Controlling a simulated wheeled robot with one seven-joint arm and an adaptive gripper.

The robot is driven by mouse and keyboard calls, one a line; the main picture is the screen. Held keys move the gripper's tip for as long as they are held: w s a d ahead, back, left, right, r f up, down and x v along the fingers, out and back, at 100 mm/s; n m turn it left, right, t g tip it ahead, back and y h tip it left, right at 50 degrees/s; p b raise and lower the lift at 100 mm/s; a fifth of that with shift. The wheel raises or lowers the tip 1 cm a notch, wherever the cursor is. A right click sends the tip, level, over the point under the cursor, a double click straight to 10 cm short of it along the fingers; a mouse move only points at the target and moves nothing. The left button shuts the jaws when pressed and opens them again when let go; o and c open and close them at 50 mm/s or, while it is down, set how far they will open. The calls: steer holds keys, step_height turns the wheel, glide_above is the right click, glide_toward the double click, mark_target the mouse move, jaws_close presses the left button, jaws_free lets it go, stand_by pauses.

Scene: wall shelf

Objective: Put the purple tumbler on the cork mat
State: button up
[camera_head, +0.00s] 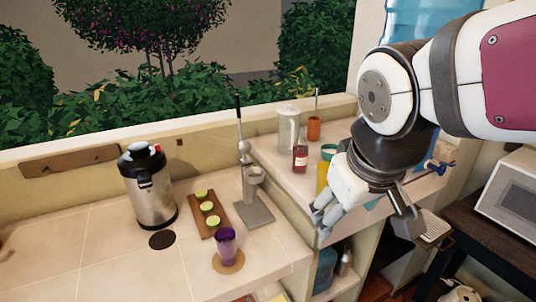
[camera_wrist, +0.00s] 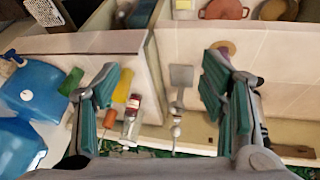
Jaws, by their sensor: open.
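The purple tumbler (camera_head: 226,240) stands upright on the round cork mat (camera_head: 229,267), near the front edge of the tiled counter. The tumbler hides the back part of the mat. In the wrist view a small purple shape, the tumbler (camera_wrist: 222,49), shows on the tan mat (camera_wrist: 230,44), partly behind the right finger. My gripper (camera_head: 366,220) is open and empty. It is in the air to the right of the tumbler and well apart from it. In the wrist view my gripper's fingers (camera_wrist: 160,75) are spread wide with nothing between them.
A steel urn (camera_head: 150,190), a dark round coaster (camera_head: 162,240), a board with limes (camera_head: 208,213) and a metal press (camera_head: 252,205) stand left of and behind the tumbler. A red bottle (camera_head: 300,155) and a clear pitcher (camera_head: 288,128) stand on the right-hand counter.

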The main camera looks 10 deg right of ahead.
steer(key=s, duration=0.1)
steer(key=s+r+m+y, duration=0.1)
steer(key=s, duration=0.1)
steer(key=s+r+m, duration=0.1)
steer(key=s, duration=0.1)
steer(key=shift+s+t, duration=0.2)
steer(key=shift+t, duration=0.2)
steer(key=shift+w+f+b, duration=0.4)
stand_by(0.5)
